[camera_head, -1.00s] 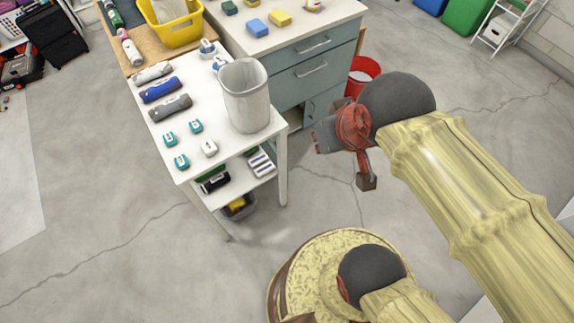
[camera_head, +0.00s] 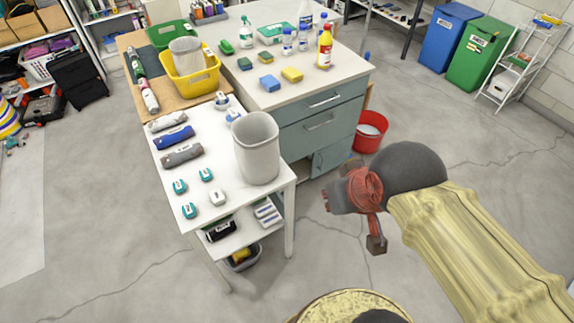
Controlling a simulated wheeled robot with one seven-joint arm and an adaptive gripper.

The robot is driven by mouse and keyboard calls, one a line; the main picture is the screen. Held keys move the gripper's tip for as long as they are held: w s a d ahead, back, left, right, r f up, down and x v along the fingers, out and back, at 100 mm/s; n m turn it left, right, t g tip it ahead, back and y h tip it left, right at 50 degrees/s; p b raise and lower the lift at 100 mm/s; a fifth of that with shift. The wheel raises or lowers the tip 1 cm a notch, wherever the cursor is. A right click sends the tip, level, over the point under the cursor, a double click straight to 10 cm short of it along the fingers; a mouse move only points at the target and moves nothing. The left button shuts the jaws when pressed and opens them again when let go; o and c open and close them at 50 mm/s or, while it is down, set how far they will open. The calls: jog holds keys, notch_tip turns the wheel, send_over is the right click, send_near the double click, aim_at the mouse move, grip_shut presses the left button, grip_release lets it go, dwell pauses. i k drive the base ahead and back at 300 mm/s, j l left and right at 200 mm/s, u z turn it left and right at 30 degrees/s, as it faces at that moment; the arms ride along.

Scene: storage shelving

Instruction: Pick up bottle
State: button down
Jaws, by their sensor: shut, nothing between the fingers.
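Several bottles stand at the back of the grey-blue cabinet's top. A white spray bottle (camera_head: 246,33) with a green top stands further left. My gripper (camera_head: 328,201) is in the air over the floor, to the right of the white table and in front of the cabinet. It is shut and empty, well apart from every bottle.
The white table (camera_head: 219,168) holds a grey bin (camera_head: 256,148), rolled cloths and small boxes. A yellow basket (camera_head: 193,83) stands behind it. Sponges lie on the cabinet (camera_head: 325,118). A red bucket (camera_head: 370,131) stands beside it.

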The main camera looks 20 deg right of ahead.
aim_at(325, 41)
jog(key=i+l, duration=0.75)
jog(key=i+l+z, duration=0.1)
jog(key=i+l, duration=0.7)
jog(key=i, duration=0.15)
